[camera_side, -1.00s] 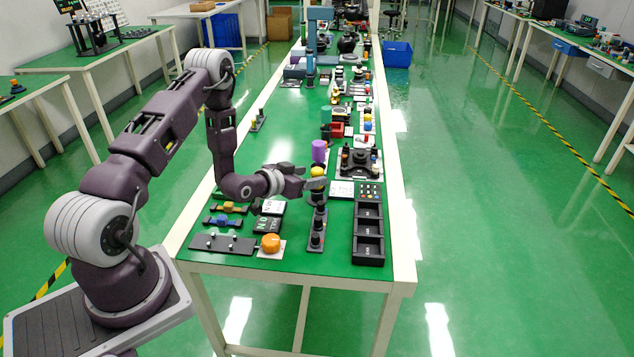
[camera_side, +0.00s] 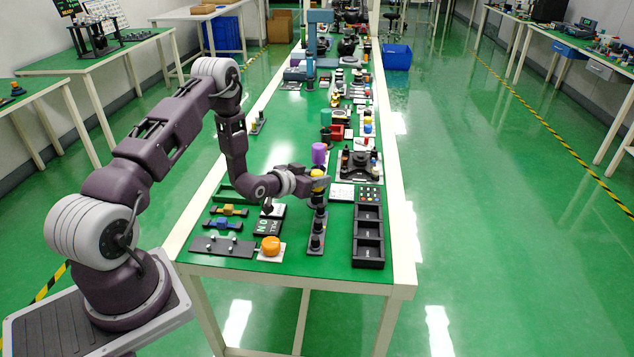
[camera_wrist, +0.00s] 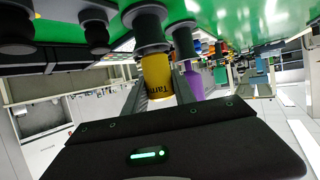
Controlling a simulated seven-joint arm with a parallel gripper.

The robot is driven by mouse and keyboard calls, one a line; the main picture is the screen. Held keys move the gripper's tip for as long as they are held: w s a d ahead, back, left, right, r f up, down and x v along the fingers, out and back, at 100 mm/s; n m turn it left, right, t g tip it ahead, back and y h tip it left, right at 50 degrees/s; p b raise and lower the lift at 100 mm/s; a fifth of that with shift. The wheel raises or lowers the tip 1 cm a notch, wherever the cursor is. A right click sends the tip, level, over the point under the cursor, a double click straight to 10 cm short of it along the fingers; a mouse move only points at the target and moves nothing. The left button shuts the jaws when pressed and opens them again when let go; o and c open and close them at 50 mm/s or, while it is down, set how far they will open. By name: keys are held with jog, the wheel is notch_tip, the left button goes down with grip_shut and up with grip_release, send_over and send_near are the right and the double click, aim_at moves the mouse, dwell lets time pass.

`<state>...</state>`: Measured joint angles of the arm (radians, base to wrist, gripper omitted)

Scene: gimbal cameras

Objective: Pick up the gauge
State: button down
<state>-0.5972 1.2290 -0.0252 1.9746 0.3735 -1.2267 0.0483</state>
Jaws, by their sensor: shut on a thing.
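A yellow cylinder with dark lettering (camera_wrist: 157,78) stands between my fingers in the wrist view; I take it to be the gauge. In the side view, the yellow cylinder (camera_side: 318,173) is partly hidden by my gripper (camera_side: 319,181). My gripper (camera_wrist: 161,86) is shut on its sides. A dark flanged post (camera_wrist: 150,30) adjoins the cylinder's table-side end, and I see no clear gap there. A purple cylinder (camera_side: 319,153) stands just behind it, and it also shows beyond my right finger in the wrist view (camera_wrist: 194,82).
Dark posts (camera_side: 317,240) stand in a row in front of the yellow cylinder. A black compartment tray (camera_side: 369,228) lies to the right. An orange knob (camera_side: 270,245) and a black display block (camera_side: 268,220) lie to the left. Green table (camera_side: 275,140) is bare behind my wrist.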

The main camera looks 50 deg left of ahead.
notch_tip(320, 180, up, 10)
jog(key=shift+r, duration=0.1)
jog(key=c, duration=1.5)
grip_release()
jog(key=shift+c, duration=0.2)
grip_shut()
